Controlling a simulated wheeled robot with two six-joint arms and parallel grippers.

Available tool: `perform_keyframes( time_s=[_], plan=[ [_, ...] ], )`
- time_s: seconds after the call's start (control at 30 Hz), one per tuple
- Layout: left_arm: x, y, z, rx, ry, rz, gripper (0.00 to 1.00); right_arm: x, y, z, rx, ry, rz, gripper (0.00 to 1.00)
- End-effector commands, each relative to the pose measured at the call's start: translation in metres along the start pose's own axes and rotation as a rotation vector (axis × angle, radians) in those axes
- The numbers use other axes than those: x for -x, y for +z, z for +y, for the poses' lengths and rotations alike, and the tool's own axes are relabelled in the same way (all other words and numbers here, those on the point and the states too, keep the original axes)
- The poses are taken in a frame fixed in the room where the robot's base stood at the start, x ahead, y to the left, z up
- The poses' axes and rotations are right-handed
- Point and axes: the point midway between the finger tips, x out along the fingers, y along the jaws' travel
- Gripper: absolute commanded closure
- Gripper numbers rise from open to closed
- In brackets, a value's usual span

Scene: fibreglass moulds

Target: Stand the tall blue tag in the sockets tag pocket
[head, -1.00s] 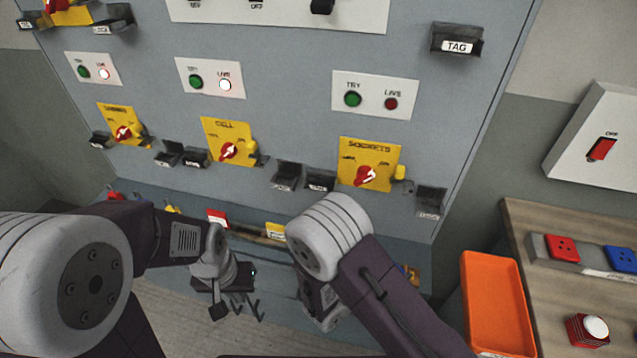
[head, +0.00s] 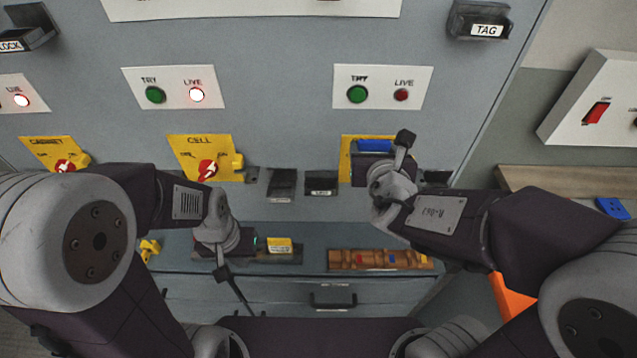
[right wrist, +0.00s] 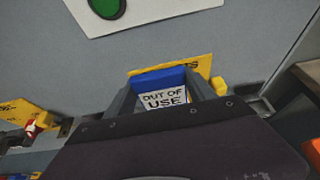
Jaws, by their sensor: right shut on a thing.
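The blue tag (head: 375,146) is held in my right gripper (head: 374,158), in front of the yellow sockets plate (head: 346,160). In the right wrist view the tag (right wrist: 158,77) shows a white "OUT OF USE" label between the two fingers (right wrist: 166,100). A dark pocket (head: 437,177) at the right of the sockets plate is partly hidden by my right arm. Its label cannot be read. The tag is apart from this pocket, to its left. My left gripper (head: 236,285) hangs low, away from the panel's pockets; its jaw opening is unclear.
Two more dark pockets, one (head: 281,184) and another (head: 321,183), sit left of the sockets plate. A TAG pocket (head: 480,20) is at upper right. Below lies a ledge with a brown rack (head: 380,260). An orange tray (head: 512,300) is partly hidden by my right arm.

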Motion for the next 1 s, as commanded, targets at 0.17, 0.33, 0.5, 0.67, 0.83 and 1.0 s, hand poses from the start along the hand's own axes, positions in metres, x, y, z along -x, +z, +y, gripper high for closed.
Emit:
perform_keyframes(
  time_s=[0.17, 0.33, 0.5, 0.67, 0.83, 1.0],
  plan=[
    [0.001, 0.0, 0.0, 0.0, 0.0, 0.0, 1.0, 0.001, 0.001, 0.003, 0.005, 0.011, 0.003, 0.75],
    [0.005, -0.001, 0.0, 0.0, 0.0, 0.0, 1.0, -0.017, -0.016, 0.039, 0.01, 0.015, 0.009, 0.75],
    [0.008, -0.001, 0.0, 0.0, 0.0, 0.0, 1.0, -0.037, -0.035, 0.08, 0.008, 0.012, 0.005, 0.75],
    [0.01, -0.001, 0.0, 0.0, 0.0, 0.0, 1.0, -0.05, -0.046, 0.104, 0.003, 0.009, 0.003, 0.75],
    [0.01, -0.001, 0.0, 0.0, 0.0, 0.0, 1.0, -0.054, -0.05, 0.113, 0.001, 0.008, 0.001, 0.75],
    [0.007, -0.001, 0.0, 0.0, 0.0, 0.0, 1.0, -0.059, -0.063, 0.112, 0.005, 0.005, 0.004, 0.75]
  ],
)
